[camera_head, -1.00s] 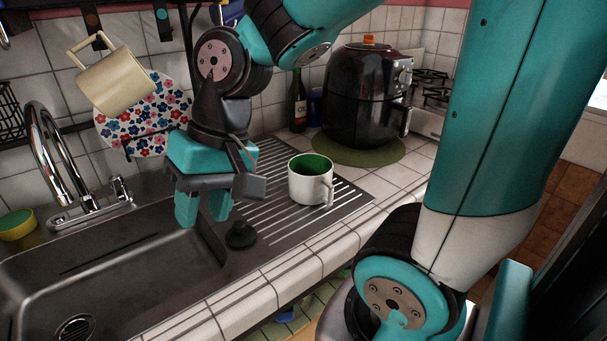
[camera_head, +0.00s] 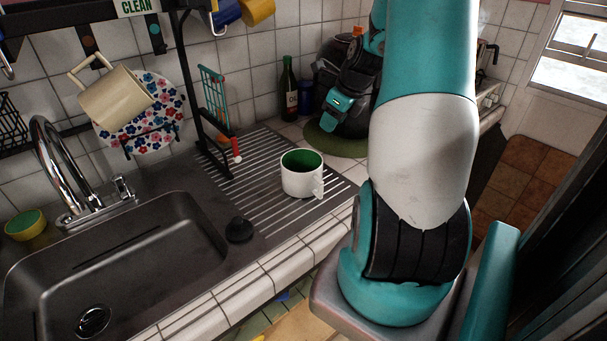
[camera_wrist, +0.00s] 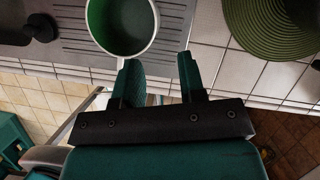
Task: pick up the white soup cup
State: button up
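The white soup cup (camera_head: 301,180), green inside, stands upright on the ribbed drainboard right of the sink, its handle toward the front right. In the wrist view the cup (camera_wrist: 154,42) is seen from above at the top, just beyond the left fingertip. Its handle points toward my gripper and is partly hidden by that finger. My gripper (camera_wrist: 161,66) is open, with nothing between its two teal fingers. In the head view my gripper (camera_head: 338,107) is to the right of and above the cup, in front of the dark air fryer.
A metal sink (camera_head: 120,265) with a tap (camera_head: 58,165) lies left. A black plug (camera_head: 239,230) sits between sink and cup. A black rack post with a teal hanging grater (camera_head: 214,98) stands behind the cup. A bottle (camera_head: 288,90) and green mat (camera_head: 335,145) are farther back.

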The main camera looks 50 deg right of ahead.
aim_at(314, 152)
jog(key=p+x, duration=0.1)
jog(key=x, duration=0.6)
jog(key=a+p+x, duration=0.1)
jog(key=x, duration=0.2)
jog(key=shift+w+f+p, duration=0.25)
jog(key=shift+f+p, duration=0.05)
jog(key=shift+w+f, duration=0.25)
jog(key=shift+f, duration=0.35)
grip_shut()
jog(key=shift+d, duration=0.1)
dwell(0.4)
